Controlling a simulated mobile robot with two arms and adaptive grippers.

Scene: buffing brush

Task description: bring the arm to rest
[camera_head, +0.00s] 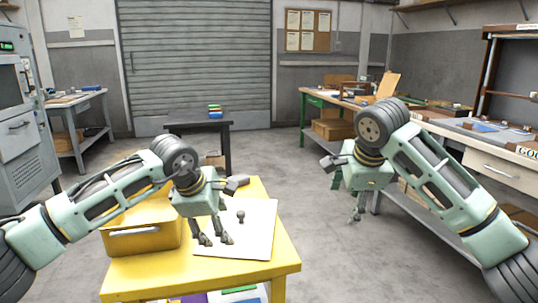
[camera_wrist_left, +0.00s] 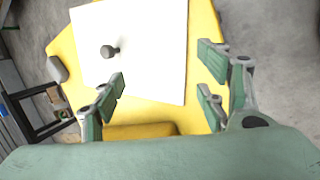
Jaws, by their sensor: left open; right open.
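A small dark knobbed item (camera_head: 241,216), perhaps the buffing brush, stands on a white sheet (camera_head: 262,236) on the yellow table (camera_head: 285,262). It also shows in the left wrist view (camera_wrist_left: 109,51). My left gripper (camera_head: 213,241) hangs over the sheet, just left of the dark item and apart from it. In the left wrist view its fingers (camera_wrist_left: 163,88) are spread with nothing between them. My right gripper (camera_head: 357,214) hangs over the floor, right of the yellow table, and looks empty. Both arms are bent, with the grippers pointing down.
A yellow bin (camera_head: 140,241) stands on the table's left side, close to my left arm. A dark small table (camera_head: 200,127) stands behind. A green-legged workbench (camera_head: 325,103) and a drawered bench (camera_head: 491,162) line the right. The floor (camera_head: 300,165) between is clear.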

